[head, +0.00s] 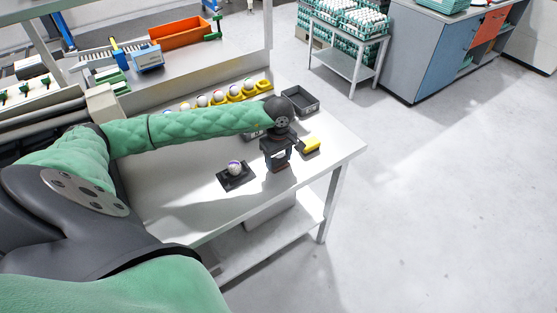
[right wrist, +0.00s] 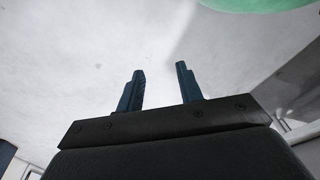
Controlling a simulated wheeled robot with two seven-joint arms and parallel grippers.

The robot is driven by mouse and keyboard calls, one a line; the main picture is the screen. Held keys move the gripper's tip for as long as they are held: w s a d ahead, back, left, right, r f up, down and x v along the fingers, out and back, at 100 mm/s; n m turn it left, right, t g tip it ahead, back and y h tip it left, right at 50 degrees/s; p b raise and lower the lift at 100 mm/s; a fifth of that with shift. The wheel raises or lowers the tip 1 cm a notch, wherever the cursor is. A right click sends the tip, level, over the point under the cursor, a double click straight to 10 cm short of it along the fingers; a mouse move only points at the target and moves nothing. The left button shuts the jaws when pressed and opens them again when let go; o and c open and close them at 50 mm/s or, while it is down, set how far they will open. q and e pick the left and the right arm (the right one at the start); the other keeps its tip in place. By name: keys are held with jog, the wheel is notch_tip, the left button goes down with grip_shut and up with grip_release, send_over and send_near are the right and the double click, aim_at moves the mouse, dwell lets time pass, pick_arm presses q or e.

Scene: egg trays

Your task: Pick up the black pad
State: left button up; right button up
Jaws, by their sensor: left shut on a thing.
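A black pad (head: 222,181) lies on the white table in the head view, with a white egg (head: 236,168) with a purple mark resting on it. My left gripper (head: 279,165) points down over the table to the right of this pad, apart from it. It is shut on a small, partly hidden whitish thing, which I cannot identify clearly. My right gripper (right wrist: 160,85) shows in the right wrist view, its two fingers apart with nothing between them.
A yellow object (head: 311,145) lies to the right of my left gripper. A dark open tray (head: 301,101) and a yellow holder (head: 265,85) with several eggs stand farther back. The table (head: 185,212) is clear in front of the pad.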

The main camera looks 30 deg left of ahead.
aim_at(279, 158)
pick_arm(q)
jog(key=shift+r, duration=0.15)
pick_arm(e)
jog(key=shift+f, duration=0.1)
